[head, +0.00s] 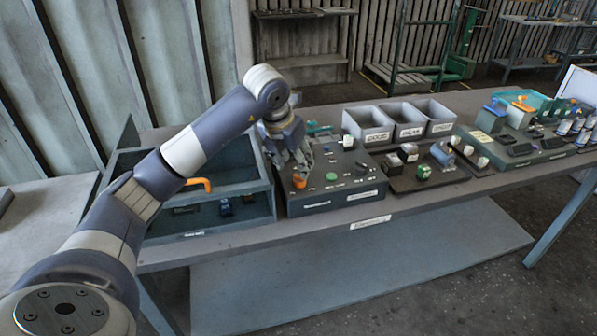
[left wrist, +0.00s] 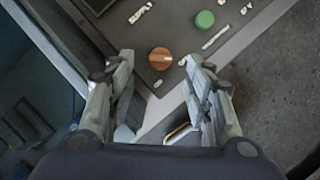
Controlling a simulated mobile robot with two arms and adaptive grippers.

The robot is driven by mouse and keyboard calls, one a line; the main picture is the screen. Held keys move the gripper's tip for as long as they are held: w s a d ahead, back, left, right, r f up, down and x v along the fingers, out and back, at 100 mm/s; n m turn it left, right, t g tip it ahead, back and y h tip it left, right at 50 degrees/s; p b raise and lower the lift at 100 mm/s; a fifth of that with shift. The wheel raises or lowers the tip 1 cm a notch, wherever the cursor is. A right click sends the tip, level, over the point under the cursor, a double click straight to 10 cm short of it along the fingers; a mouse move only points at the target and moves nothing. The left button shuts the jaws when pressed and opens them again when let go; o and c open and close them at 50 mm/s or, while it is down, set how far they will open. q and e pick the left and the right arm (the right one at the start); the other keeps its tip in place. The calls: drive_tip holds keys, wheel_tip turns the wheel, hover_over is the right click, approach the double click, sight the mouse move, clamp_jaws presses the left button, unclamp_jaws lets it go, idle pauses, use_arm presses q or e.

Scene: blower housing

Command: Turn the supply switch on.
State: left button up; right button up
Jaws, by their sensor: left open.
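A dark control box (head: 335,195) stands on the bench with an orange knob (head: 299,181), a green button (head: 331,177) and a black knob (head: 361,169) on its top. My left gripper (head: 301,160) is above the box's left part, close to the orange knob. In the left wrist view the open fingers (left wrist: 157,66) are on either side of the orange knob (left wrist: 160,58), and the green button (left wrist: 205,19) is beyond. Contact with the knob cannot be told. My right gripper is not seen.
An open blue-grey bin (head: 262,203) with an orange-handled item (head: 199,184) stands left of the box. Three grey labelled bins (head: 369,139) stand behind it to the right. Small parts on dark trays (head: 425,181) lie to the right. The bench's front edge is clear.

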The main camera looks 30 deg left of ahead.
sight(299, 176)
use_arm(q)
drive_tip(key=p+x, duration=0.1)
drive_tip(key=x, duration=0.4)
drive_tip(key=shift+w+f, duration=0.15)
drive_tip(key=shift+f, duration=0.25)
drive_tip(key=c, duration=1)
